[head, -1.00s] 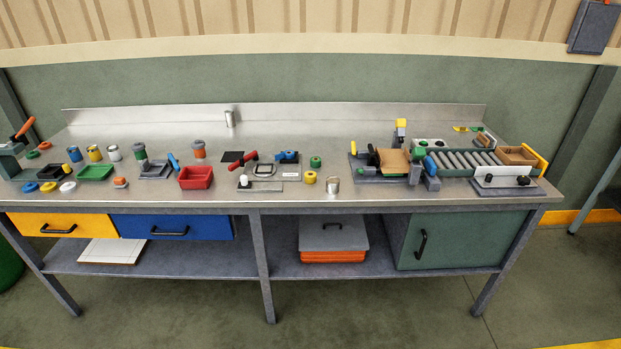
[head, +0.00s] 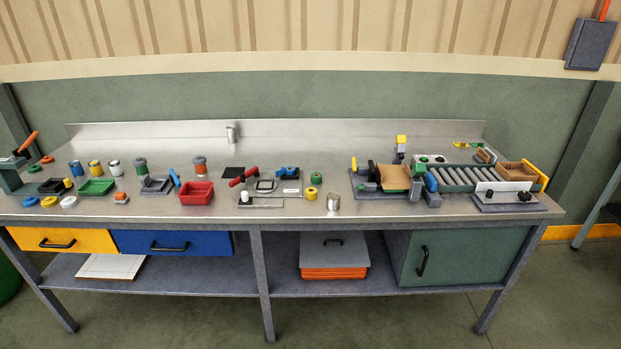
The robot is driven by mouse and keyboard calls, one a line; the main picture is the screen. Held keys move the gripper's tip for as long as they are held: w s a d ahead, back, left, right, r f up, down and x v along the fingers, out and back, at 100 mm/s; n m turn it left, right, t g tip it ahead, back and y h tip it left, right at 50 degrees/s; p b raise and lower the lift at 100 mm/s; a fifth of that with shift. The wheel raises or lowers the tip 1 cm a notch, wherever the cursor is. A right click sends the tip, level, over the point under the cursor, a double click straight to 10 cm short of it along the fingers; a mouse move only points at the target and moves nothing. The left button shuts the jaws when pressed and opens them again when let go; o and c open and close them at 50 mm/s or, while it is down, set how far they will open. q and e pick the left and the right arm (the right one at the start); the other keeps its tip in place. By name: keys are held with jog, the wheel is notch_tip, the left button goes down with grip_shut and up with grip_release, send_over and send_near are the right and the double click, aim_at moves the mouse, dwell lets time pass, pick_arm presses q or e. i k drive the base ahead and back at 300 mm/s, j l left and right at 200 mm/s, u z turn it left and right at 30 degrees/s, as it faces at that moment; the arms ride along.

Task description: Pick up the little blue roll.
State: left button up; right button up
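A small, low blue roll (head: 31,201) lies flat on the metal workbench (head: 270,218) near its front left edge. A yellow roll (head: 48,201) and a white roll (head: 69,202) of similar shape lie in a row to its right. A taller blue-sided spool or can (head: 75,168) stands farther back. Neither of my grippers is in view.
A black tray (head: 52,187) and a green tray (head: 96,187) stand just behind the rolls. A grey tool with an orange handle (head: 29,141) stands at the far left. A red bin (head: 197,193) and a roller conveyor (head: 462,178) are farther right.

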aim_at(290, 169)
jog(key=i+l+z, duration=0.1)
jog(key=i+z, duration=0.15)
jog(key=i, duration=0.5)
jog(key=i+z, duration=0.3)
jog(key=i, duration=1.05)
